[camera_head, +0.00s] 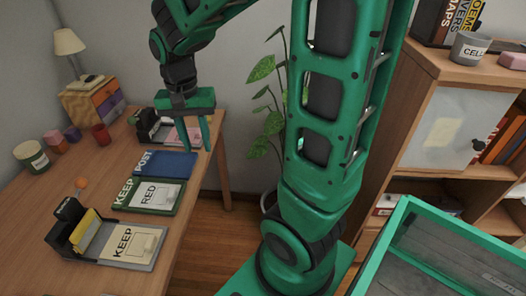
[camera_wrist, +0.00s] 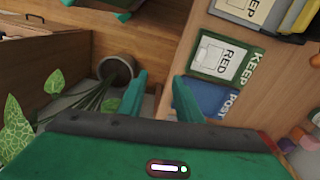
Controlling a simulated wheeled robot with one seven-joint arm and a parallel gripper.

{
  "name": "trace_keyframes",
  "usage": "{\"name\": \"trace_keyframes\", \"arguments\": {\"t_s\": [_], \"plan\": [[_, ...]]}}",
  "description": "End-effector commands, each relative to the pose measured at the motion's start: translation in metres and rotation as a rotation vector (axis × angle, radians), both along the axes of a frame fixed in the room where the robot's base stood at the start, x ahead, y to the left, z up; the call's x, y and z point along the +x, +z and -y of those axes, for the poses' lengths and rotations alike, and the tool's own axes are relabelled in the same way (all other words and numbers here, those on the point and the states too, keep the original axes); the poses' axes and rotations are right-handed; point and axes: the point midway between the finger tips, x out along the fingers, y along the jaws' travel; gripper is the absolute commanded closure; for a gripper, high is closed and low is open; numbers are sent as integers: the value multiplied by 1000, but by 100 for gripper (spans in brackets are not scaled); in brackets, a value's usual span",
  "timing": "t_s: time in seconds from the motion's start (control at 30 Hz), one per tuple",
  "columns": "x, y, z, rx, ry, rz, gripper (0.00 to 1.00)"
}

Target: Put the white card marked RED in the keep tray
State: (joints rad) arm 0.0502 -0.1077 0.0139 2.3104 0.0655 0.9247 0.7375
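A white card marked RED (camera_head: 157,194) lies flat in the green tray marked KEEP (camera_head: 121,197) on the wooden desk. In the wrist view the card (camera_wrist: 220,58) lies within the rim of the green tray (camera_wrist: 249,76). My gripper (camera_head: 195,136) is raised beyond the blue tray marked POST (camera_head: 165,163), near the desk's right edge. In the wrist view its fingers (camera_wrist: 160,98) are apart with nothing between them. The blue tray also shows in the wrist view (camera_wrist: 218,100), beside the green tray.
A grey tray with a card marked KEEP (camera_head: 124,243) and a dark holder with yellow cards (camera_head: 86,231) are at the desk's front. A dark object (camera_head: 149,122) stands at the back. A potted plant (camera_head: 266,95) and a shelf (camera_head: 455,120) are to the right.

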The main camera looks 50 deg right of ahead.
Motion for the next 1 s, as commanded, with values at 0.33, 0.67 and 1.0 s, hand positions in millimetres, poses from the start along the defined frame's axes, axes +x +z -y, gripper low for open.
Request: {"name": "trace_keyframes", "arguments": {"t_s": [0.33, 0.67, 1.0], "plan": [[-145, 16, 72, 25, 192, -9, 68], [-186, 11, 85, 53, 269, -8, 68], [-186, 11, 85, 53, 270, -8, 68]]}}
